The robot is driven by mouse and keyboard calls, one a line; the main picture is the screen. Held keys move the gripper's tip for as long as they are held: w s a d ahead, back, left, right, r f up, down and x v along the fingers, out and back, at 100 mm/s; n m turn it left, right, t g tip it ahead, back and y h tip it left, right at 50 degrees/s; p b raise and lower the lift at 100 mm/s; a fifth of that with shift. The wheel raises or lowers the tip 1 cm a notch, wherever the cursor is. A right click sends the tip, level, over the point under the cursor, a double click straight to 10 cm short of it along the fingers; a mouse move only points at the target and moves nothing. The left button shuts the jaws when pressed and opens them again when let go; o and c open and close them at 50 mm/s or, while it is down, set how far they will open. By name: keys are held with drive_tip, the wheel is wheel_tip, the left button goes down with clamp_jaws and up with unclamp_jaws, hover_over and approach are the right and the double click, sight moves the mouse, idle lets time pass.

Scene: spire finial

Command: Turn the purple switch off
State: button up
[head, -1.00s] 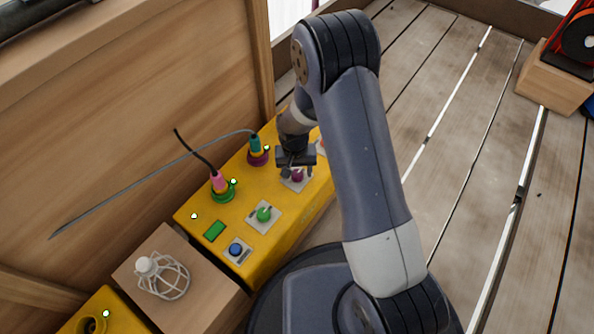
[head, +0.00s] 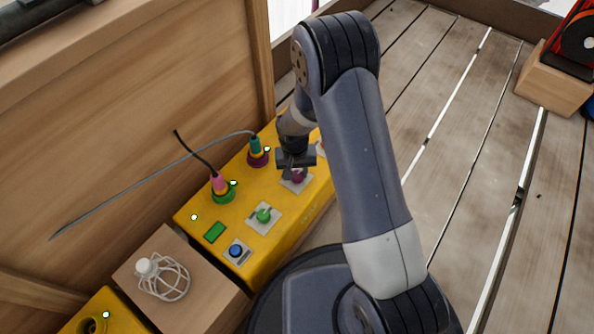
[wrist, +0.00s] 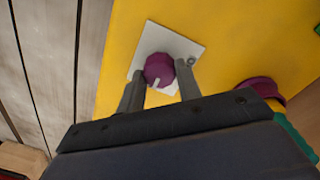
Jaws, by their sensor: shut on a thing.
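The purple switch (wrist: 159,68) is a round knob with a pale mark, on a white square plate (wrist: 190,46) on the yellow box (head: 222,209). In the wrist view my gripper (wrist: 161,78) has one finger on each side of the knob, shut on it. In the head view my gripper (head: 294,172) is over the purple switch (head: 297,178) and partly hides it. The knob's far side and the exact finger contact are hard to see.
A green switch (head: 264,215), a blue button (head: 236,250) and a green panel (head: 215,232) are on the same box. Pink (head: 219,182) and teal (head: 255,146) plugs with cables stand behind. A caged lamp (head: 164,279) lies on a wooden block (head: 206,292) to the left.

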drive_tip(key=n+p, duration=0.1)
drive_tip(key=n, duration=0.3)
drive_tip(key=shift+r+n, duration=0.1)
drive_tip(key=shift+n, duration=0.2)
drive_tip(key=n+p, duration=0.1)
drive_tip(key=n, duration=0.3)
drive_tip(key=n+p, duration=0.1)
drive_tip(key=n, duration=0.3)
drive_tip(key=shift+s+n+t, duration=0.1)
drive_tip(key=shift+n+t, duration=0.2)
drive_tip(key=shift+n, duration=0.1)
drive_tip(key=shift+n+y, duration=0.3)
drive_tip(key=shift+n, duration=1.7)
drive_tip(key=o, duration=1)
drive_tip(key=shift+p, duration=0.3)
